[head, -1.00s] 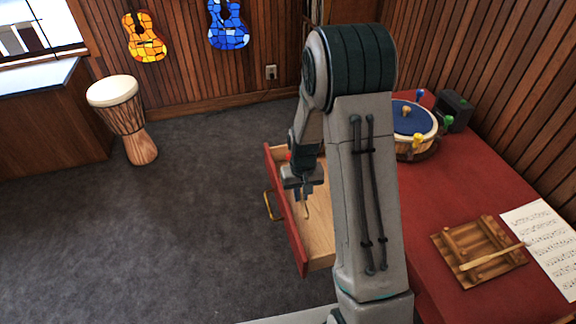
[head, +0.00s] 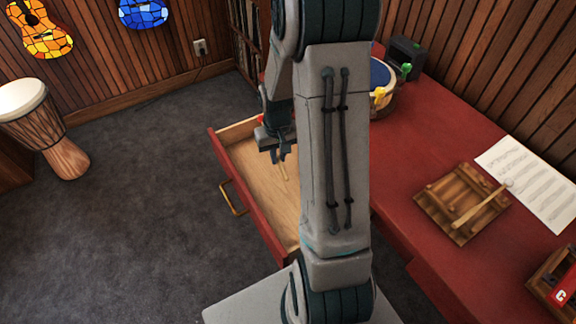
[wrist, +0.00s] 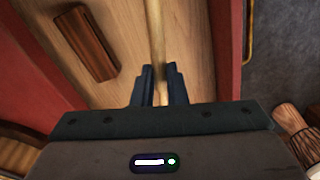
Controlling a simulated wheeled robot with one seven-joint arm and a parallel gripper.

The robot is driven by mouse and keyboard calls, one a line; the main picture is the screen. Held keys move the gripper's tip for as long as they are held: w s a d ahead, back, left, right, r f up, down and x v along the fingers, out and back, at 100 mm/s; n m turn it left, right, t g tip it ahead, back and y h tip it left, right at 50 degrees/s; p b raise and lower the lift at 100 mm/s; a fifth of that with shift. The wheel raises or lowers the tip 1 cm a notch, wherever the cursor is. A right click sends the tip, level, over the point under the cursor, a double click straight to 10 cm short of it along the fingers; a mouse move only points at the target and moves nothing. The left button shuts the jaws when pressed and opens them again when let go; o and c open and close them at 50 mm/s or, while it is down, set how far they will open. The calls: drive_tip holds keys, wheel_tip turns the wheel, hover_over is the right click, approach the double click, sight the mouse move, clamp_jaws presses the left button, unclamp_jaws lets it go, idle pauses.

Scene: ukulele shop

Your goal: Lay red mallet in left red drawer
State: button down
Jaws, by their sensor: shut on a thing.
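The red drawer (head: 248,205) is pulled open, with a red front, a pale wooden inside and a brass handle (head: 235,197). My gripper (head: 279,157) is over the drawer, pointing down, and is shut on a thin pale stick, the mallet's handle (wrist: 154,30). The handle also shows below the fingers in the head view (head: 283,172). A small red patch (head: 262,118) shows behind the gripper; it may be the mallet's head, mostly hidden. I cannot tell whether the handle touches the drawer floor. In the wrist view, the fingers (wrist: 162,86) close around the handle.
A dark wooden block (wrist: 92,42) lies in the drawer. The red desktop (head: 415,165) holds a wooden frame with a pale-headed mallet (head: 482,208), a sheet of music (head: 535,180) and a blue-topped drum (head: 380,75). A floor drum (head: 55,145) stands left. The floor between is clear.

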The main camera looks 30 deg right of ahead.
drive_tip(key=s+d+b, duration=0.1)
drive_tip(key=s+d, duration=0.1)
drive_tip(key=b, duration=1.1)
approach(288, 193)
wheel_tip(288, 193, down, 6)
drive_tip(key=shift+w+f, duration=0.1)
drive_tip(key=shift+w, duration=0.05)
drive_tip(key=c, duration=1.4)
unclamp_jaws()
drive_tip(key=shift+o, duration=0.2)
wheel_tip(288, 193, up, 14)
drive_tip(key=p, duration=0.2)
